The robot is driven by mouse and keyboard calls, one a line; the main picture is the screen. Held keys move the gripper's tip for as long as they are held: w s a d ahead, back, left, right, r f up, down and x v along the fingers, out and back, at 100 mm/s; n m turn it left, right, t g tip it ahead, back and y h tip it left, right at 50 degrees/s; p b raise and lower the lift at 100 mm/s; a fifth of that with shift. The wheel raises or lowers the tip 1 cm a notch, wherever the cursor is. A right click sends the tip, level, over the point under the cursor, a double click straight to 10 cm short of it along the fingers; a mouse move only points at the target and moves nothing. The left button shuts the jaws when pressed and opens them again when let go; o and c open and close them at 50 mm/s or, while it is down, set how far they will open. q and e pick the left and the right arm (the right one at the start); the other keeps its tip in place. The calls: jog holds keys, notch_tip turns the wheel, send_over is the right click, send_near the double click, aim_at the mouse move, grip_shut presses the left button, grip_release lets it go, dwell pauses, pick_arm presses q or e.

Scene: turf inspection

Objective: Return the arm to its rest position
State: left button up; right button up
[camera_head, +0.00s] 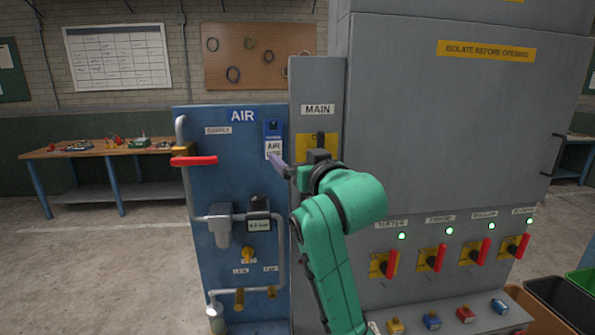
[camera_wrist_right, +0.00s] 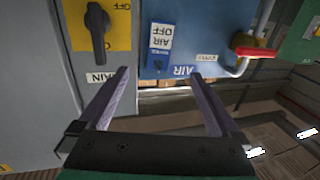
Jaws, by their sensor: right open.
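My right arm (camera_head: 335,240) is green and rises from the bottom in front of the grey cabinet. Its gripper (camera_head: 278,161) is in front of the panels, below the MAIN label. In the right wrist view the right gripper (camera_wrist_right: 160,75) is open, with two purple-grey fingers apart and nothing between them. The black MAIN switch handle (camera_wrist_right: 98,32) stands upright on its yellow plate. A blue device with an AIR OFF tag (camera_wrist_right: 160,38) hangs on the blue panel, beyond the fingers. My left gripper is not in view.
The blue AIR panel (camera_head: 190,250) has a red valve handle (camera_head: 195,160) sticking out left. The grey cabinet (camera_head: 440,130) has several red switch handles. Several padlock-like blocks (camera_head: 432,321) sit on its ledge. Bins (camera_head: 560,300) stand lower right. A workbench (camera_head: 95,150) stands back left.

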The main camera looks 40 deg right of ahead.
jog(key=shift+s, duration=0.3)
jog(key=shift+f, duration=0.1)
